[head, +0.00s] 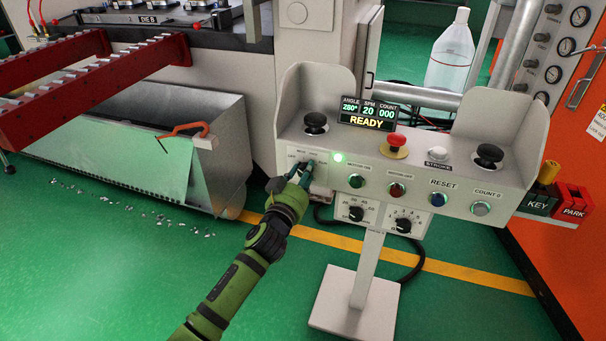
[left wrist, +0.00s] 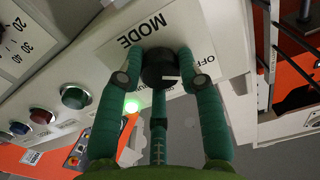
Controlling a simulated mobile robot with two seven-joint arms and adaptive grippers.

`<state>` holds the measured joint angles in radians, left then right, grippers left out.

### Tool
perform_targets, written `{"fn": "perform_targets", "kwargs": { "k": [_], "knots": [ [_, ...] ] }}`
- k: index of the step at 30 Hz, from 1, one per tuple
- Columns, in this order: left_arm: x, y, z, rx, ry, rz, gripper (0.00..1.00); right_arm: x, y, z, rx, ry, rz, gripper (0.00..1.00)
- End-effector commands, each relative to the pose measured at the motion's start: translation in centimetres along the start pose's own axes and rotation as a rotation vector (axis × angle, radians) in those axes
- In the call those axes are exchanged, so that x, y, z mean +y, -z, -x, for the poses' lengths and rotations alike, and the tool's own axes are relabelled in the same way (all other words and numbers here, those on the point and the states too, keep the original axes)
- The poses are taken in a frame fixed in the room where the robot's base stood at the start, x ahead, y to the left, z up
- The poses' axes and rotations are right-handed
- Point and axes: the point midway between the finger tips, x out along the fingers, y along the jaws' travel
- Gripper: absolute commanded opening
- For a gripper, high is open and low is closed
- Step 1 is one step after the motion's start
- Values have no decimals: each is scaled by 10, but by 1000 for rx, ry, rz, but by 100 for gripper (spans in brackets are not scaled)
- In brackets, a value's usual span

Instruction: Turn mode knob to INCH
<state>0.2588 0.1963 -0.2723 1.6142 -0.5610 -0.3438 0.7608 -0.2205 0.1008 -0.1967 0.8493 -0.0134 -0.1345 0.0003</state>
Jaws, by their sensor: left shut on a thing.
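The mode knob (left wrist: 158,66) is round and black, on the light panel under the printed word MODE in the left wrist view. A white mark on the knob points to the right in that view. My left gripper (left wrist: 160,78) is shut on the knob, with a green finger on each side and one in front. In the head view my left gripper (head: 304,172) covers most of the knob at the left end of the control console (head: 330,140). My right gripper is not in view.
A lit green lamp (head: 338,157) and several buttons, including the green one (head: 356,181), sit right of the knob. A red mushroom button (head: 397,140) and a display (head: 367,114) reading READY are above. A metal bin (head: 220,150) stands left.

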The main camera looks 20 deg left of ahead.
Motion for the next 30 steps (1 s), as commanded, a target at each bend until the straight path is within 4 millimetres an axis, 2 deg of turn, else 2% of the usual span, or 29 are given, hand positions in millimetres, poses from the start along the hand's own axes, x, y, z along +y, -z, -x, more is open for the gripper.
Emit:
{"fn": "perform_targets", "kwargs": {
  "k": [14,21,30],
  "knots": [
    [0,1,0,-1,0,-319,4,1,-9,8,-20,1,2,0],
    [0,1,0,0,0,-495,4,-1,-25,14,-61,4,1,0],
    [0,0,0,0,0,-631,4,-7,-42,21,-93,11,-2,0]
  ]
}}
